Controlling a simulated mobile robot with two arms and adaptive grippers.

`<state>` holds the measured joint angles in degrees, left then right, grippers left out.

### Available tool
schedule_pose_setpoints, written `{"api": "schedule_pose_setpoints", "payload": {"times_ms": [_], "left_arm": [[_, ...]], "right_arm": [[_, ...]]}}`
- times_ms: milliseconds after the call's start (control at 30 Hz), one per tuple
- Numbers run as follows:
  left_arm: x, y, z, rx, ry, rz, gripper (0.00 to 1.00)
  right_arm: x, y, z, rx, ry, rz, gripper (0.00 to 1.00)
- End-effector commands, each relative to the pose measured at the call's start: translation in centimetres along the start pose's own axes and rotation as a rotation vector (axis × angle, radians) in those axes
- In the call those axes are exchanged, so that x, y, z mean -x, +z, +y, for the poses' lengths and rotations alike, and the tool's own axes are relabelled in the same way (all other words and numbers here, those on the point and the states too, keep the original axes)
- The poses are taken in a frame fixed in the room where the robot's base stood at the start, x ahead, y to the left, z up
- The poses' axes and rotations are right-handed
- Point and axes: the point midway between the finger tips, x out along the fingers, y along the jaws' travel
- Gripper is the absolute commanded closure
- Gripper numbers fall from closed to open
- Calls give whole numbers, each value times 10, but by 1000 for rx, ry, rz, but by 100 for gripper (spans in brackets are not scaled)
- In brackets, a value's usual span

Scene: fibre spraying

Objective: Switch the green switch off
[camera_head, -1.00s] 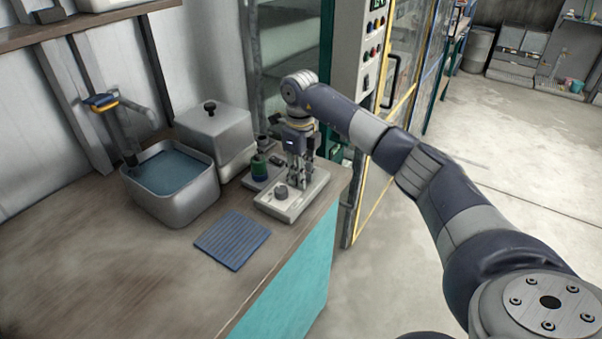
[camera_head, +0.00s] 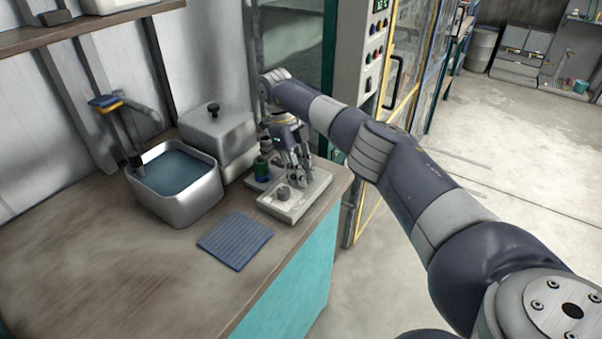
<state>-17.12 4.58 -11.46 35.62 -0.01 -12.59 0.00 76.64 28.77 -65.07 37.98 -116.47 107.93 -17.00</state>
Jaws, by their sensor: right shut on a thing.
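My right gripper (camera_head: 302,182) points down over the right part of a pale tray (camera_head: 318,190) on the worktop. It is shut on a small part there that its fingers mostly hide; I cannot tell what the part is. A grey control panel (camera_head: 375,65) stands behind the arm, with a green-lit display (camera_head: 381,5) and several small coloured buttons. I cannot tell for certain which of them is the green switch. The gripper is apart from this panel, lower and to its left. My left gripper is not in view.
A grey knob (camera_head: 283,193) sits on the tray, left of the gripper. A dark green cylinder (camera_head: 262,168) stands just behind. A water basin (camera_head: 187,198), a lidded metal box (camera_head: 218,130) and a blue ribbed mat (camera_head: 235,240) are further left. The worktop's front is clear.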

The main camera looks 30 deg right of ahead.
Motion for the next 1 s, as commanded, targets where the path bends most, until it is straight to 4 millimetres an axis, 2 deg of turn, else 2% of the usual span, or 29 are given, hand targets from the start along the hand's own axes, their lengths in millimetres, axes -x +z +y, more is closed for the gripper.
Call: {"api": "schedule_pose_setpoints", "payload": {"times_ms": [133, 167, 200, 233, 600, 733, 900, 1000], "left_arm": [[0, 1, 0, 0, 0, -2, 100], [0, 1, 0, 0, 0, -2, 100], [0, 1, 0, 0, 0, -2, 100], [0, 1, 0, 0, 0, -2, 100], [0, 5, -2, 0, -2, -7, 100], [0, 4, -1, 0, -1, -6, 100], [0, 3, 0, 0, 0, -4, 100], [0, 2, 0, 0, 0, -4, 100]], "right_arm": [[0, 0, 0, 1, -1, 0, 100], [0, 0, 0, 0, -1, 0, 73], [0, 0, 0, 0, -1, 0, 64], [0, 0, 0, 0, -1, 0, 60], [4, 0, 0, 0, -1, -1, 60], [21, 1, 0, -1, -2, -3, 60], [52, 1, 0, -1, -3, -3, 60], [62, 1, 0, -1, -2, -1, 60]]}}
